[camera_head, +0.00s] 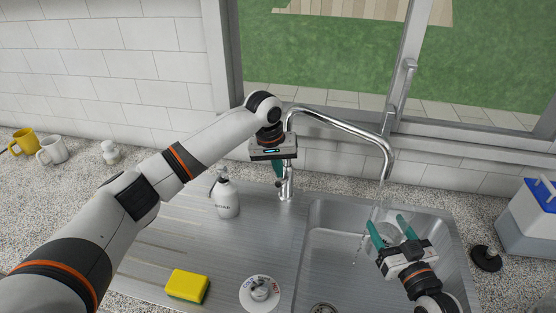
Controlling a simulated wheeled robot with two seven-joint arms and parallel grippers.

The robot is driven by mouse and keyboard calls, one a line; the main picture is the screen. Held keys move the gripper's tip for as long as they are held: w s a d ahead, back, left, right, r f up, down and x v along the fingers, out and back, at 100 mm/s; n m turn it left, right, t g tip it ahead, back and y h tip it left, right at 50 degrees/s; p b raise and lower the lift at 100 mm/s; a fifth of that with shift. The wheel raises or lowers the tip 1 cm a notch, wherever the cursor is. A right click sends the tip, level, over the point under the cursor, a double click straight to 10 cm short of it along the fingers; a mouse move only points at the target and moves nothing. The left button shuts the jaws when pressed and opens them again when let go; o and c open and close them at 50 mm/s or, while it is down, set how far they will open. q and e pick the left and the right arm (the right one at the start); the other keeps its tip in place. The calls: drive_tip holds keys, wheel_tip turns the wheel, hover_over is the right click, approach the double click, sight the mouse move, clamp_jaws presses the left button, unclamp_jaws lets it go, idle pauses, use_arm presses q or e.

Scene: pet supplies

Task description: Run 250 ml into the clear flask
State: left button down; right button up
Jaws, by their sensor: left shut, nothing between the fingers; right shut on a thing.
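The clear flask (389,234) is in the right sink basin, below the spout, partly hidden by my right gripper (389,230). My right gripper is shut on it with its teal fingers on either side. A thin stream of water (377,207) falls from the chrome tap (345,124) toward the flask, and drops show to its left. The water level in the flask is too small to read. My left gripper (278,176) is shut and empty, pointing down beside the tap's upright base. Whether it touches the tap, I cannot tell.
A white pump bottle (227,198) stands left of the tap. A yellow sponge (187,286) and a round white dial with a metal knob (260,292) are at the front. Mugs (52,151) stand far left. A black plunger-like item (487,258) and blue-white box (532,220) are right.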

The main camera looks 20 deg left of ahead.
use_arm(q)
drive_tip(key=shift+f, duration=0.1)
idle(0.3)
drive_tip(key=shift+s+f+t, duration=1)
drive_tip(key=shift+s+t, duration=0.15)
drive_tip(key=shift+t, duration=0.25)
use_arm(e)
drive_tip(key=shift+r, duration=0.1)
use_arm(q)
drive_tip(key=shift+s+d+f+t, duration=0.1)
drive_tip(key=shift+s+f+t, duration=0.4)
drive_tip(key=shift+f+t, duration=0.2)
drive_tip(key=shift+s+d+f+t, duration=0.1)
drive_tip(key=shift+s+f+t, duration=0.35)
drive_tip(key=shift+f+t, duration=0.2)
drive_tip(key=shift+s+f, duration=0.1)
drive_tip(key=shift+f, duration=0.1)
drive_tip(key=w+r+v, duration=0.1)
drive_tip(key=w+v, duration=0.1)
drive_tip(key=v, duration=1.1)
drive_tip(key=shift+r, duration=0.35)
drive_tip(key=shift+a+f+m, duration=0.1)
drive_tip(key=shift+m, duration=0.2)
